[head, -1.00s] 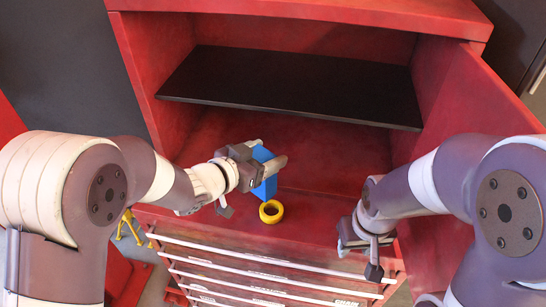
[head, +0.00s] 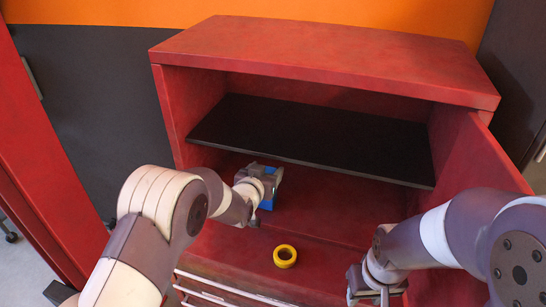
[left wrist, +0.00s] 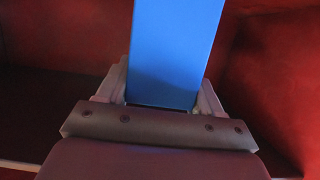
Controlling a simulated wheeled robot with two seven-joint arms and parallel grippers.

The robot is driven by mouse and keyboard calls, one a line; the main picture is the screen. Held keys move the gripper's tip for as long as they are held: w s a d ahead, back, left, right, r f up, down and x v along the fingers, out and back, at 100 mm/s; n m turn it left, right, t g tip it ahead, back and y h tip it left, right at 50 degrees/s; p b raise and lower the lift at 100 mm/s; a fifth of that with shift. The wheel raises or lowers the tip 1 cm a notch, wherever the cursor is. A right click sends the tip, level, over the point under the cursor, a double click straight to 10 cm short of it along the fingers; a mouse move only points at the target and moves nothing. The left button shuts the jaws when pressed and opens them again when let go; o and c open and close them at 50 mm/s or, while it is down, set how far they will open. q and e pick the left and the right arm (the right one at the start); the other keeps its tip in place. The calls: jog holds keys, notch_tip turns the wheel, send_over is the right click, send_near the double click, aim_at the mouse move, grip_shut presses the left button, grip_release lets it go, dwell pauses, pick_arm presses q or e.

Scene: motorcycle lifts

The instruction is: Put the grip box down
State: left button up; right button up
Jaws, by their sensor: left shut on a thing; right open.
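The grip box is blue; in the head view the blue box (head: 268,201) shows only in part behind my left gripper. My left gripper (head: 270,180) is shut on it, inside the red cabinet below the black shelf. In the left wrist view the box (left wrist: 175,55) stands out from between the two fingers. I cannot tell whether its underside touches the cabinet floor. My right gripper (head: 376,292) is open and empty at the cabinet's front, low on the right.
The red cabinet (head: 320,50) has a black shelf (head: 310,140) across its upper part. A yellow tape ring (head: 285,256) lies on the cabinet floor near the front edge. The floor between the ring and the right wall is clear. An open door (head: 480,160) stands at the right.

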pick_arm(q)
jog(key=shift+w+d+r, duration=0.1)
jog(key=shift+w+d, duration=0.15)
jog(key=shift+w, duration=0.6)
jog(key=shift+p+x, duration=1)
jog(key=shift+x, duration=0.8)
jog(key=o, duration=1.6)
